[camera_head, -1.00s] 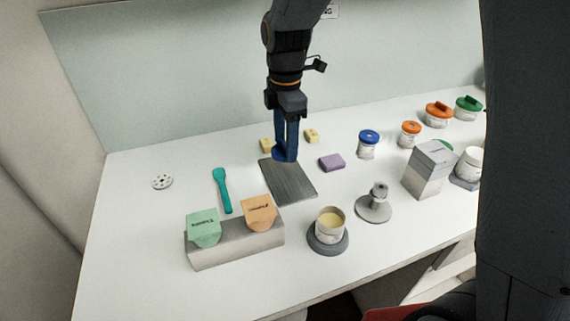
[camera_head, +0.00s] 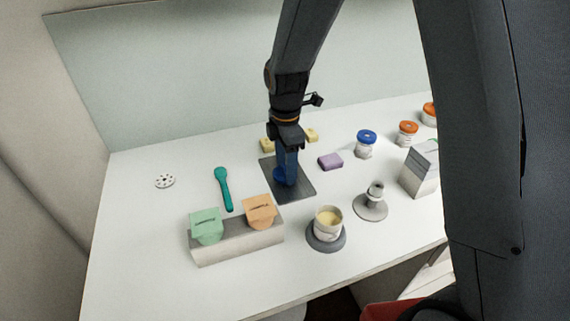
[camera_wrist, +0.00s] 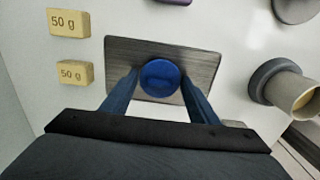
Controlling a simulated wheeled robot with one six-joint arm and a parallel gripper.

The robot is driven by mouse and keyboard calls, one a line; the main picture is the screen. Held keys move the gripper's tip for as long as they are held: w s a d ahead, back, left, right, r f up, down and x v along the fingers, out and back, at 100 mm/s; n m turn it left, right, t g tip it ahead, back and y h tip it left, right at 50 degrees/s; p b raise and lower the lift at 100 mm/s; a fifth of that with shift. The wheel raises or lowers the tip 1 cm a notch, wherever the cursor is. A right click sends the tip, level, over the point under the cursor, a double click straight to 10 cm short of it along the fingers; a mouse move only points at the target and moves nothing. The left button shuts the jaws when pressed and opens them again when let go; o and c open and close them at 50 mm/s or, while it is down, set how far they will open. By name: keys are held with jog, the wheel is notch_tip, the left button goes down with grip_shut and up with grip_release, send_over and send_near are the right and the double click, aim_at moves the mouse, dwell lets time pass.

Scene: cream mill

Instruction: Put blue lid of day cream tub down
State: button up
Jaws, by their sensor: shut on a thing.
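The blue lid (camera_wrist: 160,78) is between the fingers of my gripper (camera_wrist: 160,85), which is shut on it. In the head view my gripper (camera_head: 287,182) points straight down over the grey metal plate (camera_head: 301,193), and the lid (camera_head: 279,175) shows partly behind the fingers. The plate (camera_wrist: 120,50) lies under the lid in the wrist view; I cannot tell whether the lid touches it. An open tub with cream (camera_head: 328,222) stands on a round grey base at the front. Another tub with a blue lid (camera_head: 366,142) stands at the back right.
A teal spatula (camera_head: 223,188) lies left of the plate. Two 50 g yellow blocks (camera_wrist: 68,23) and a purple block (camera_head: 330,161) lie nearby. A grey pedestal (camera_head: 370,206) stands to the right.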

jog(key=o, duration=1)
notch_tip(320, 180, up, 12)
jog(key=b, duration=0.3)
jog(key=shift+s+r, duration=0.1)
